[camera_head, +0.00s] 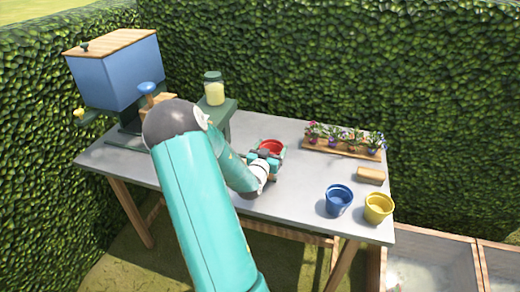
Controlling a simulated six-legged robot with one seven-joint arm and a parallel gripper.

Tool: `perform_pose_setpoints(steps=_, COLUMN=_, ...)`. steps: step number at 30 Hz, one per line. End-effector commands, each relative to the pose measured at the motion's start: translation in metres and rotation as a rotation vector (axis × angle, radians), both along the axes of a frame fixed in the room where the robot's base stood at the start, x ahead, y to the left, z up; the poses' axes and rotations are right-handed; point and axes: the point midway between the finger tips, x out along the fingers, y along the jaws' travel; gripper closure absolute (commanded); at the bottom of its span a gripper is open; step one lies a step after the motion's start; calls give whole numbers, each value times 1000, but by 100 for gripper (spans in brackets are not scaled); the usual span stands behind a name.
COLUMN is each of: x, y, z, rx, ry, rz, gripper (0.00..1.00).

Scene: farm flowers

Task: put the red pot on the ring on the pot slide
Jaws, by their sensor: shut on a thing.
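The red pot (272,146) is over the middle of the grey table, just beyond my gripper (264,157). My gripper is shut on the red pot; its fingers and my arm hide the pot's lower part, so I cannot tell whether it touches the table. The blue hopper machine (117,78) with a wooden lid stands at the table's left end, on a dark green base. My arm covers part of that base. I cannot make out the pot slide or its ring clearly.
A blue pot (338,199) and a yellow pot (379,208) stand at the right front. A wooden flower tray (338,149) and a small wooden block (370,176) lie behind them. A jar (214,90) stands on a green stand (226,113). A hedge closes the back.

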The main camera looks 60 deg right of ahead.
Motion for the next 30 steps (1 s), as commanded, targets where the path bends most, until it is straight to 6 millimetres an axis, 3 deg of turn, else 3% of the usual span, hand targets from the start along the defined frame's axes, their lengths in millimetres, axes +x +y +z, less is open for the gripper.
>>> perform_pose_setpoints(steps=5, x=14, y=1, z=0, rx=-1, ry=0, rz=2, gripper=57)
perform_pose_setpoints(steps=11, x=48, y=5, z=0, rx=0, ry=-1, rz=3, gripper=57)
perform_pose_setpoints(steps=14, x=43, y=4, z=-15, rx=1, ry=3, rz=-2, gripper=57)
perform_pose_setpoints(steps=24, x=43, y=5, z=-18, rx=0, ry=1, rz=0, gripper=57)
perform_pose_setpoints(steps=25, x=43, y=5, z=-18, rx=0, ry=0, rz=-1, gripper=21)
perform_pose_setpoints(steps=28, x=43, y=5, z=-18, rx=0, ry=0, rz=0, gripper=1)
perform_pose_setpoints(steps=30, x=43, y=5, z=-18, rx=0, ry=0, rz=-1, gripper=1)
